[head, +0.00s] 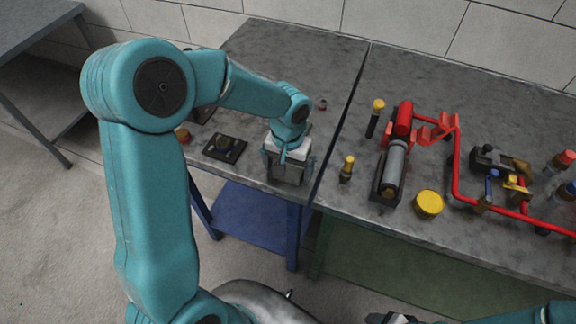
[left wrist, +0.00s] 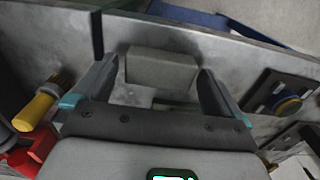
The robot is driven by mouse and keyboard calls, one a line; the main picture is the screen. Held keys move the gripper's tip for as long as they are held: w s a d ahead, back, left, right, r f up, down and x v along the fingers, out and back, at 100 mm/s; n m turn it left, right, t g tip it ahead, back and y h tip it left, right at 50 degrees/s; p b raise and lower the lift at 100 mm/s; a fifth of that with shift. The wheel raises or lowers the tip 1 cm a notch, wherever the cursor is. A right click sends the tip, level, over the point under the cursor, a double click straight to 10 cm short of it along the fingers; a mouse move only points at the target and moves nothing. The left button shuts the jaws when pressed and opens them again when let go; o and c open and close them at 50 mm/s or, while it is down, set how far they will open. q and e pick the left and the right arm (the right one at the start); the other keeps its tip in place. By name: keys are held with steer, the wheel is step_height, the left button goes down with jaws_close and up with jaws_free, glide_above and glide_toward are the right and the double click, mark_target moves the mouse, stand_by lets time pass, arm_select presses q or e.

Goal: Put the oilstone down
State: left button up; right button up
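The oilstone, a plain grey block (left wrist: 162,70), lies at the front edge of the left grey table in the left wrist view. My left gripper (left wrist: 159,66) has one finger on each side of it. A narrow gap seems to show between the fingers and the block, so the gripper looks open around it. In the head view my left gripper (head: 287,172) points down at the table's front edge, near the seam with the right table, and mostly hides the block. My right gripper (head: 392,318) is only a dark piece at the bottom edge, cut off by the frame.
A black square plate (head: 238,152) with a round knob lies left of my left gripper. Right of the seam stand a yellow-topped bottle (head: 347,168), a grey cylinder (head: 393,168), a yellow lid (head: 429,203) and red piping (head: 456,165). The left table behind the gripper is mostly clear.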

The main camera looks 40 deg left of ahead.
mark_target(288, 170)
arm_select(q)
step_height(288, 170, up, 12)
steer(key=shift+r+p, duration=0.2)
steer(key=shift+p, duration=0.1)
steer(key=shift+s, duration=0.2)
stand_by(0.6)
